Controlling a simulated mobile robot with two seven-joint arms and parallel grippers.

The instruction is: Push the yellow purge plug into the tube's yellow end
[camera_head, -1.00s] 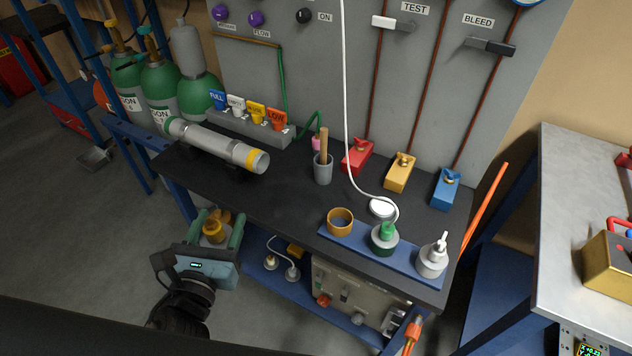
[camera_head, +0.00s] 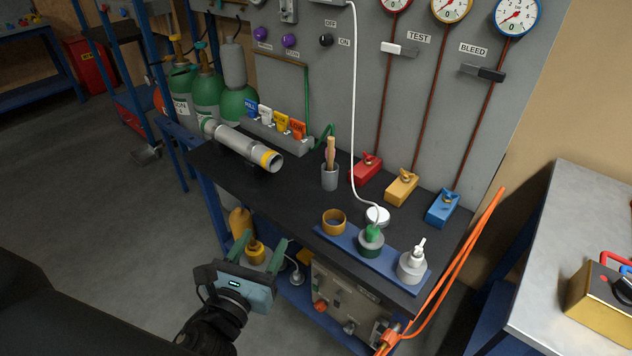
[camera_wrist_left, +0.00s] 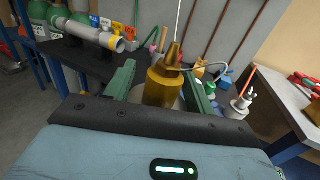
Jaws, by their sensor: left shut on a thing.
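The yellow purge plug (camera_head: 256,254) is a stepped, gold-yellow piece with a narrow tip. My left gripper (camera_head: 259,245) is shut on it, with green fingers on either side, in front of the bench's left part and below its top. In the left wrist view the plug (camera_wrist_left: 163,88) points up between the fingers (camera_wrist_left: 160,84). The grey tube (camera_head: 235,143) lies on the bench's left side. Its yellow-banded end (camera_head: 270,159) is open and faces right, toward the front. The plug is apart from it. My right gripper is not in view.
The black bench top (camera_head: 300,201) is clear in front of the tube. A grey cup (camera_head: 330,177) stands to the tube's right. A blue tray (camera_head: 345,244) with round pieces lies along the front edge. Coloured tags (camera_head: 281,122) stand behind the tube. Orange hoses (camera_head: 463,250) rise at right.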

